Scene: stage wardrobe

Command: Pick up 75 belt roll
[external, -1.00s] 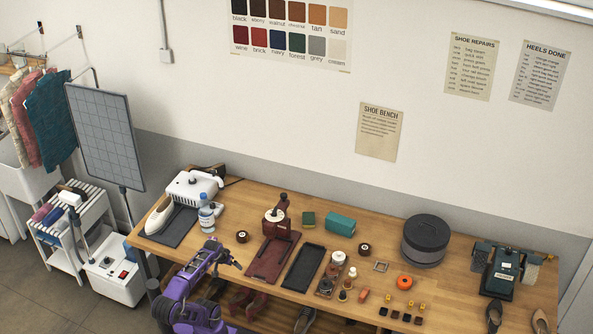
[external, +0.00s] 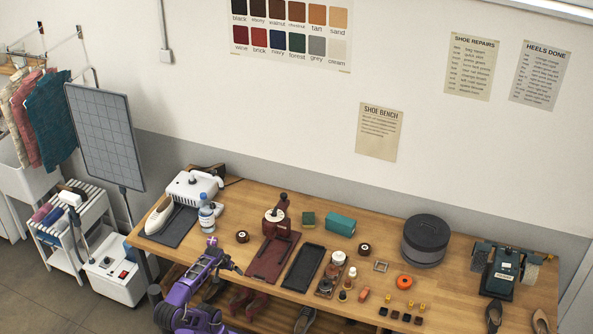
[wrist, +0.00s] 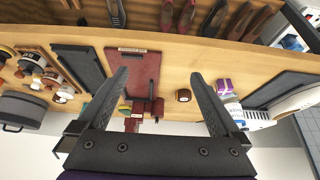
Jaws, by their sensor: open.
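A small dark roll with a brown side (external: 242,237) lies on the wooden bench, left of the dark red tray; it also shows in the wrist view (wrist: 183,95), between my fingers in the picture but beyond them. A similar roll (external: 365,249) lies farther right, and an orange roll (external: 404,282) lies right of that. No label is readable, so I cannot tell which is the 75 belt roll. In the wrist view my gripper (wrist: 160,78) is open and empty.
The dark red tray (external: 262,270) holds a red device (external: 277,216) at its far end. A black tray (external: 303,267) lies beside it. Shoes (wrist: 180,14) sit below the bench.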

